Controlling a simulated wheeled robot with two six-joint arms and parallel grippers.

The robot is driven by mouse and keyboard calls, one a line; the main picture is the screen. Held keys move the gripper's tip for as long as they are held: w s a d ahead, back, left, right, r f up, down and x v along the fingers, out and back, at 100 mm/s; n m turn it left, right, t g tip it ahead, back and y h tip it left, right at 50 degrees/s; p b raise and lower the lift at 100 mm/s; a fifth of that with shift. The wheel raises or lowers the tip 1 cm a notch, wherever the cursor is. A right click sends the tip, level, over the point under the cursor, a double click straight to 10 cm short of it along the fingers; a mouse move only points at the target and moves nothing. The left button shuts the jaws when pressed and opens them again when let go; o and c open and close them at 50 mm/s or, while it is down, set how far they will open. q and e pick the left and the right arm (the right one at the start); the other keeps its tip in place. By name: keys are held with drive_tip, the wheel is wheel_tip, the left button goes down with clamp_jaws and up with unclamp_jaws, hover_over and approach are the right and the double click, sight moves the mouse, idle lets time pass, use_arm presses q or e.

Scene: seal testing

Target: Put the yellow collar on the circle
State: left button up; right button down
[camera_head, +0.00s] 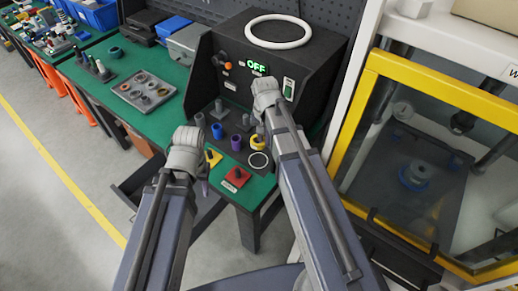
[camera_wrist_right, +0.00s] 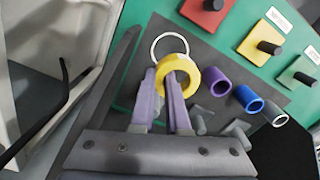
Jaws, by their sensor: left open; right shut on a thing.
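The yellow collar (camera_head: 257,142) is a short, wide ring near the front of the black mat. It also shows in the right wrist view (camera_wrist_right: 194,74). My right gripper (camera_wrist_right: 162,82) is shut on the collar's wall, with one finger inside the ring and the other outside. The circle (camera_head: 259,160) is a white ring outline on the mat, just in front of the collar. In the right wrist view the circle (camera_wrist_right: 155,44) is partly hidden behind the collar. My left gripper (camera_head: 203,187) is open and empty by the table's front edge.
Purple (camera_wrist_right: 215,82), blue (camera_wrist_right: 248,98) and grey (camera_wrist_right: 274,114) collars stand in a row beside the yellow one. A red block with a black peg (camera_head: 237,178) sits left of the circle. A black machine (camera_head: 250,65) rises behind.

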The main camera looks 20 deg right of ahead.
drive_tip(key=shift+w, duration=0.1)
drive_tip(key=shift+f+b, duration=0.25)
drive_tip(key=shift+b, duration=0.15)
drive_tip(key=b, duration=0.6)
hover_over(263, 162)
wheel_tip(263, 162, down, 6)
drive_tip(key=shift+w+d+r, duration=0.1)
drive_tip(key=shift+r, duration=0.05)
wheel_tip(263, 162, down, 4)
drive_tip(key=b, duration=0.3)
drive_tip(key=shift+r, duration=0.15)
drive_tip(key=shift+b, duration=0.3)
drive_tip(key=c, duration=0.9)
unclamp_jaws()
